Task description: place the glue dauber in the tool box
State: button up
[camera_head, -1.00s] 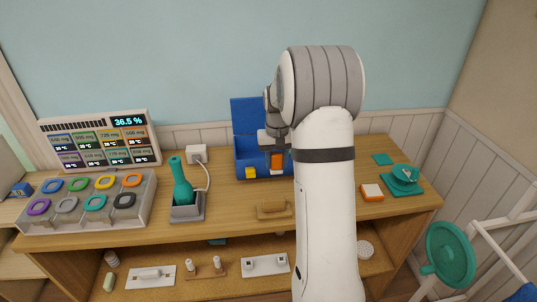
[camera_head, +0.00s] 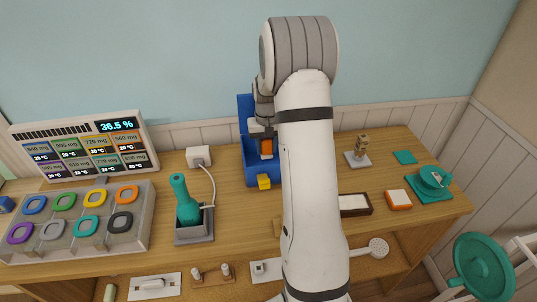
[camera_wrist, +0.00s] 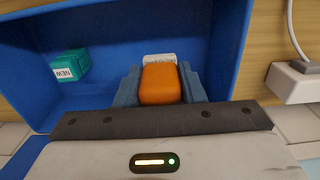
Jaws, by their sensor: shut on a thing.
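The tool box (camera_head: 249,160) is blue, with its lid raised and a yellow latch (camera_head: 264,182) at the front. It stands at the back of the wooden desk, partly hidden by my arm. My gripper (camera_head: 266,136) is over the open box and shut on an orange piece with a white end, which I take to be the glue dauber (camera_head: 266,147). In the wrist view the dauber (camera_wrist: 160,84) sits between the blue-grey fingers (camera_wrist: 160,88), with the blue box walls (camera_wrist: 226,45) around it. Whether it touches the box floor is unclear.
A small teal box marked NEW (camera_wrist: 69,66) lies inside the tool box. A teal bottle in a grey stand (camera_head: 188,204) and a white plug (camera_head: 198,156) are to the left. An orange-and-white block (camera_head: 398,199) and a teal dispenser (camera_head: 434,179) are to the right.

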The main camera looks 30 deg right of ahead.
aim_at(267, 155)
jog(key=shift+f+p, duration=0.3)
jog(key=shift+f, duration=1.9)
jog(key=shift+s, duration=0.15)
jog(key=shift+f, duration=0.2)
jog(key=o, duration=1.1)
jog(key=shift+r, duration=0.1)
jog(key=shift+c, duration=0.2)
